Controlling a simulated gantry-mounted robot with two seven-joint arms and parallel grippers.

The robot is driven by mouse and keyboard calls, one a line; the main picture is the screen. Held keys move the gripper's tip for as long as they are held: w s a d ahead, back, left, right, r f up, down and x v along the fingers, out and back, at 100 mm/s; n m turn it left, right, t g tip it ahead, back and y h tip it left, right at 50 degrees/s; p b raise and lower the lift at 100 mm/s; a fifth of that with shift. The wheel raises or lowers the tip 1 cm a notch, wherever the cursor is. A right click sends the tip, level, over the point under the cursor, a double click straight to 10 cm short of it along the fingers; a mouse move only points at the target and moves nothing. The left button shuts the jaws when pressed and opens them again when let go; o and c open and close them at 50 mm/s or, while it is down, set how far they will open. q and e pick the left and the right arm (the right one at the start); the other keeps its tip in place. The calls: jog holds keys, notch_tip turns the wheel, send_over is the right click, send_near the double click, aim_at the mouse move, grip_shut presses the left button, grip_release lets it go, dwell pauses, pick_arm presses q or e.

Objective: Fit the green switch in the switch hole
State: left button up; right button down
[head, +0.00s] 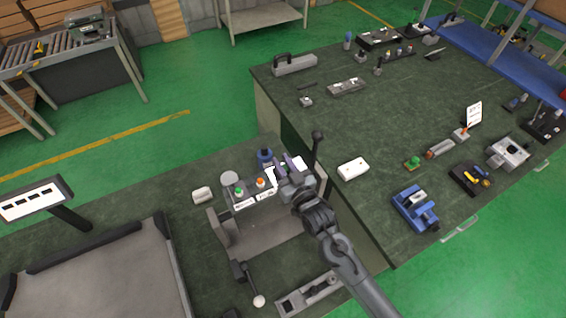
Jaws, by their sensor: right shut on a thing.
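A grey-and-white control box (250,201) stands on the near bench, with a green switch (239,191) and an orange one (261,183) on its top. A second green-topped part (413,162) lies on the right-hand bench. My right gripper (285,172) is just to the right of the orange switch, at the box's right end. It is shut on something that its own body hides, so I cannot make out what. The switch hole cannot be told apart at this size. My left gripper is out of view.
A black-knobbed lever (317,150) rises just right of my right gripper. A white box (353,168) and a blue vise (415,209) are on the right-hand bench. A lever with a pale knob (259,300) stands in front. The right-hand bench's middle is clear.

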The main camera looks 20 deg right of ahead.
jog(key=shift+f, duration=0.15)
jog(key=c, duration=0.9)
grip_release()
jog(key=shift+f, duration=0.1)
jog(key=shift+c, duration=0.2)
jog(key=shift+o, duration=0.2)
jog(key=shift+f, duration=0.1)
jog(key=shift+s, duration=0.2)
jog(key=s+d+b, duration=0.1)
jog(key=s, duration=0.9)
jog(key=shift+s+d+r, duration=0.15)
jog(key=shift+s+r, duration=0.05)
